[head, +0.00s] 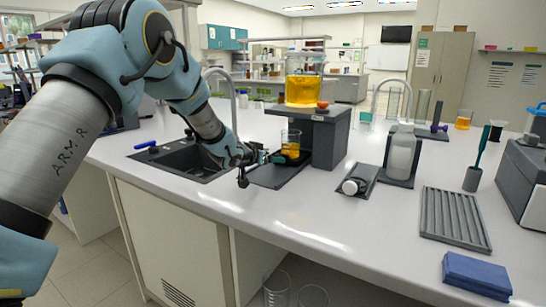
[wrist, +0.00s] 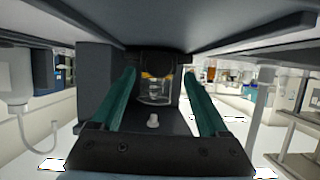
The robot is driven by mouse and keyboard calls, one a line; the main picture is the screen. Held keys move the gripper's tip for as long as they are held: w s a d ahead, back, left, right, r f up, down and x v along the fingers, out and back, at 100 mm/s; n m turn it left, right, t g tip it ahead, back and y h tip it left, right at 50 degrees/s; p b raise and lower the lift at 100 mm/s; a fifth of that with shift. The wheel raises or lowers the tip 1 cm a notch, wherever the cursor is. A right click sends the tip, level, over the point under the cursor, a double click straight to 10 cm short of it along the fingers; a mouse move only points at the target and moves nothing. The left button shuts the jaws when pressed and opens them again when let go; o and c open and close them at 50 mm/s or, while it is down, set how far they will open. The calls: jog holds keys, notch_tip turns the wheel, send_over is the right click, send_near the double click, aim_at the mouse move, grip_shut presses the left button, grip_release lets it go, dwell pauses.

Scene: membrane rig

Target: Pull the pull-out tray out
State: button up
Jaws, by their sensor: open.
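The pull-out tray (head: 294,159) looks like a dark, shallow piece low on the left side of the grey stand (head: 328,140). A small beaker of amber liquid (head: 291,141) stands over it. My gripper (head: 259,157) is at the tray's near left side. In the wrist view, which appears upside down, my gripper (wrist: 158,75) has its two teal fingers apart, with nothing clamped. The small beaker (wrist: 156,90) and a pale knob (wrist: 152,120) show between the fingers. I cannot tell whether the fingers touch the tray; its grip is not clearly visible.
A large beaker of amber liquid (head: 304,88) and an orange bowl (head: 322,105) sit on top of the stand. A dark plate (head: 273,178) lies on the bench below my gripper. The sink (head: 180,160) is to the left, and a white bottle (head: 401,155) is to the right.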

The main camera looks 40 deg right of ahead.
jog(key=shift+x, duration=1.65)
jog(key=shift+s, duration=0.1)
grip_shut()
